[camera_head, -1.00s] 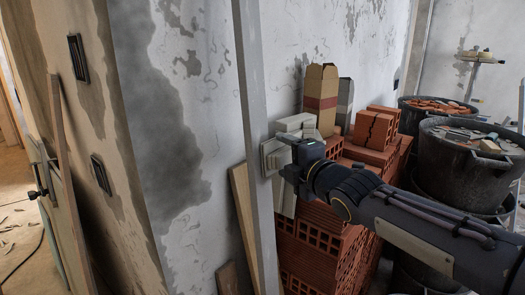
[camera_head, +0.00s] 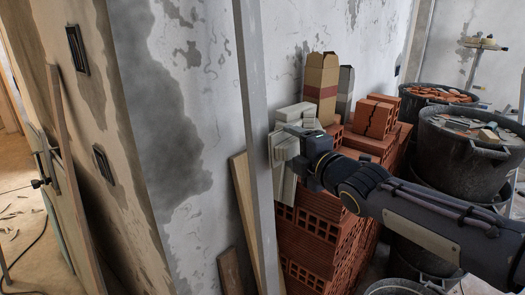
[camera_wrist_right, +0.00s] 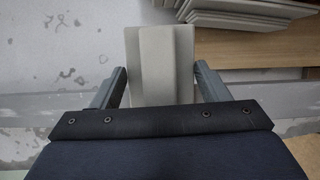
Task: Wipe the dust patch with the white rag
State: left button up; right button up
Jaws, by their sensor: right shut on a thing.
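A large dark grey patch (camera_head: 165,130), which looks like the dust patch, marks the wall to the left of the post. The held piece is apart from this patch. My left gripper is not in view.
The metal post (camera_head: 256,120) stands between my gripper and the grey patch. Hollow red bricks (camera_head: 315,235) are stacked below and behind my right arm. Black buckets of rubble (camera_head: 465,165) stand at right. Wooden boards (camera_head: 243,215) lean by the post.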

jog(key=shift+w+a+p, duration=0.1)
jog(key=shift+a+p, duration=0.05)
jog(key=shift+p, duration=0.4)
jog(key=s+d+p, duration=0.2)
jog(key=d, duration=0.1)
jog(key=shift+s+d+r, duration=0.15)
jog(key=shift+r, duration=0.05)
dwell(0.5)
